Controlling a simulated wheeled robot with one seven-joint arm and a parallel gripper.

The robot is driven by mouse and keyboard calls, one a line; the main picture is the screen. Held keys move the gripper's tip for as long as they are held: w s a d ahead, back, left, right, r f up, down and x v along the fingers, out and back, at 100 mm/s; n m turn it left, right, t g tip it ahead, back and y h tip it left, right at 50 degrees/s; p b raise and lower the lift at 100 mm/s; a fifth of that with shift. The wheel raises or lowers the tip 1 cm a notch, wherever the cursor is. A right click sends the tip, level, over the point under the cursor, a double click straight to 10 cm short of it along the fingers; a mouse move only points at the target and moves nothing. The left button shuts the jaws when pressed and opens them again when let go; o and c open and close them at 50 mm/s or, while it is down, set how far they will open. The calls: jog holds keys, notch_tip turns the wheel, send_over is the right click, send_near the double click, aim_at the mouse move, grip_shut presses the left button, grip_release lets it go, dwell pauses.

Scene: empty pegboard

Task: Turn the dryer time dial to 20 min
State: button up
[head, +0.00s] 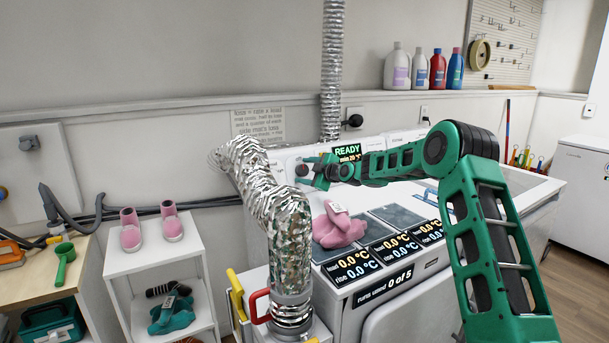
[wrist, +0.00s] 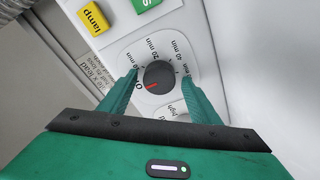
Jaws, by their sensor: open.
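The dryer time dial (wrist: 159,76) is a round dark grey knob with a red pointer mark, on a white panel. Its red mark points to the lower left in the wrist view, near a partly hidden label; the 20 min label (wrist: 160,46) is above the knob and 40 min (wrist: 179,50) to its upper right. My gripper (wrist: 159,79) is open, with one green finger on each side of the knob; I cannot tell whether they touch it. In the head view my gripper (head: 310,170) is at the dryer's back panel, largely covering the dial.
A silver hose (head: 275,200) stands left of my gripper. A pink item (head: 338,228) lies on the dryer top (head: 385,200).

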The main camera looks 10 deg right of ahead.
jog(key=c, duration=1.1)
jog(key=shift+o, duration=0.2)
jog(key=shift+m, duration=0.5)
jog(key=m, duration=0.4)
jog(key=shift+f+t+h, duration=0.1)
jog(key=shift+t+h, duration=0.2)
jog(key=m, duration=0.6)
jog(key=shift+f+t+h, duration=0.1)
jog(key=shift+t+h, duration=0.2)
jog(key=m, duration=0.5)
jog(key=shift+s+h, duration=0.1)
jog(key=shift+h, duration=0.3)
jog(key=m+h, duration=0.1)
jog(key=m, duration=0.4)
jog(key=shift+d+m, duration=0.1)
jog(key=shift+m, duration=0.3)
